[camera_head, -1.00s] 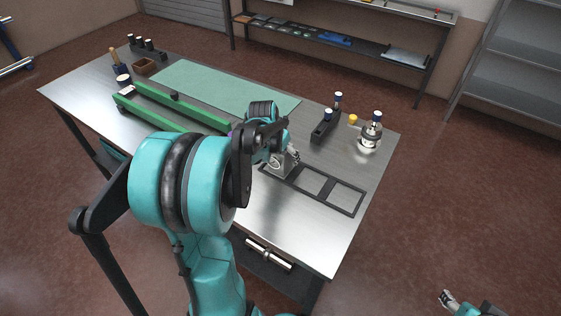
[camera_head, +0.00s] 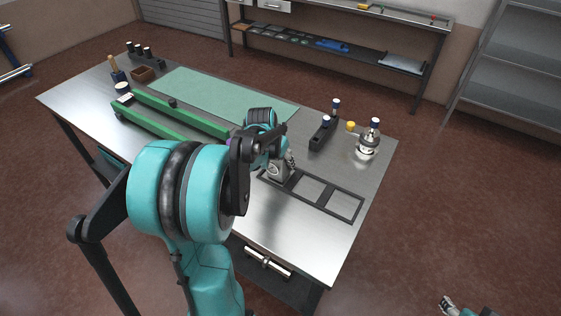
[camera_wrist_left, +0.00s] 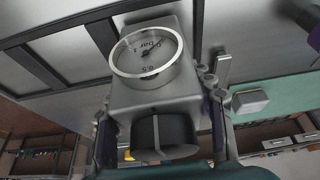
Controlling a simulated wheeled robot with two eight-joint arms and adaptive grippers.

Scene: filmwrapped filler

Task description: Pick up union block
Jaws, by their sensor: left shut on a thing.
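The union block is a grey metal block (camera_wrist_left: 125,101) with a round pressure gauge (camera_wrist_left: 148,52) and a dark knob (camera_wrist_left: 165,136), seen close up in the left wrist view. My left gripper (camera_wrist_left: 160,95) has a finger on each side of it and is shut on it. In the head view the block (camera_head: 279,172) shows at the left end of a black frame with square openings (camera_head: 326,193). My left arm partly hides it, and I cannot tell if it touches the frame or table. My right gripper (camera_head: 448,303) shows small at the bottom right, away from the table.
The metal table (camera_head: 290,238) also bears a green mat (camera_head: 220,95), green rails (camera_head: 180,115), a dark holder with white-topped parts (camera_head: 322,132) and a metal fitting with a yellow cap (camera_head: 368,140). The table's front right is clear. Shelves (camera_head: 520,70) stand behind.

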